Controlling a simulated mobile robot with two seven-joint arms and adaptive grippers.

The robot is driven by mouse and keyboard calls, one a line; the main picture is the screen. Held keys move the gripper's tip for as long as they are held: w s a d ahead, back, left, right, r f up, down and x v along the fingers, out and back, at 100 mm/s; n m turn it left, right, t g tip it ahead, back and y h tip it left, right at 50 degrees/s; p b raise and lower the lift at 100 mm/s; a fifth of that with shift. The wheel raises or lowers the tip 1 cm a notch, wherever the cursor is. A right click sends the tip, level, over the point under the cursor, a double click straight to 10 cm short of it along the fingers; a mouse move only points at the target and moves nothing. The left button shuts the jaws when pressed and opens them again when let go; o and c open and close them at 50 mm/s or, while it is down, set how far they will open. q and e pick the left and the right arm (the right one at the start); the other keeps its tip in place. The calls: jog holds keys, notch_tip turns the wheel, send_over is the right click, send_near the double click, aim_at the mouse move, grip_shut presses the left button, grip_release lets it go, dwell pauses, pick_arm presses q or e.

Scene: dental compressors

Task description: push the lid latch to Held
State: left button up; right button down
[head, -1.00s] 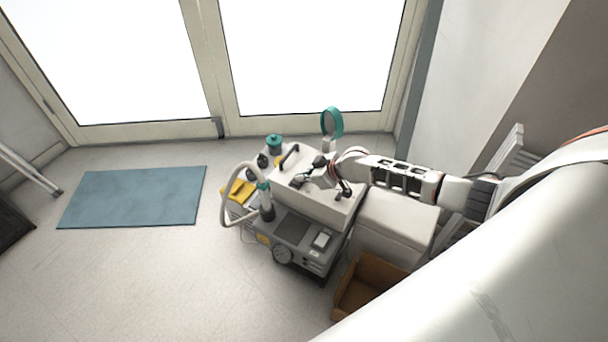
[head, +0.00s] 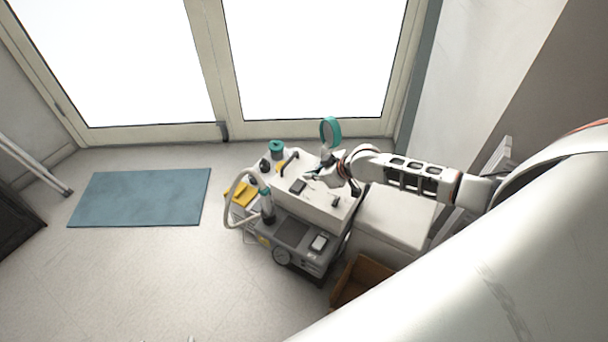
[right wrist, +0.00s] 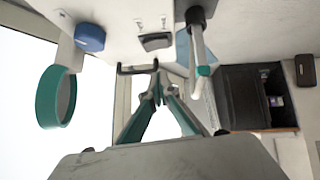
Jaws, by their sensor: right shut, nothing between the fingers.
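The white compressor lid (head: 318,198) carries a small black rectangular piece (head: 298,186), which looks like the lid latch; it also shows in the right wrist view (right wrist: 155,41), beside small markings too small to read. I cannot tell which position it is in. My right gripper (head: 309,177) is over the lid, just behind and right of that piece in the head view. In the right wrist view its teal-edged fingers (right wrist: 156,72) meet at the tips, shut and empty. They appear apart from the black piece. My left gripper is out of view.
A black handle (head: 289,162), a teal ring (head: 331,130) and a pale hose (head: 233,201) stand up around the lid. A blue knob (right wrist: 90,38) shows in the wrist view. A brown box (head: 362,281) sits at the front right.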

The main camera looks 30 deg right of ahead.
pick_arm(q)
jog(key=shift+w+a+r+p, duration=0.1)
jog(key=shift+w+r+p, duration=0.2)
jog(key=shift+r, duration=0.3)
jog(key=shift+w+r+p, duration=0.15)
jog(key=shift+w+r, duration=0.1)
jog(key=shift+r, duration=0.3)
pick_arm(e)
jog(key=shift+v, duration=2.25)
pick_arm(q)
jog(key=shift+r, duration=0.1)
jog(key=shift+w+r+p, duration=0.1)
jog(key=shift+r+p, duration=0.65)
jog(key=shift+p, duration=0.05)
pick_arm(e)
jog(key=shift+w+d+r, duration=0.1)
jog(key=shift+d+r, duration=0.15)
jog(key=shift+d, duration=0.45)
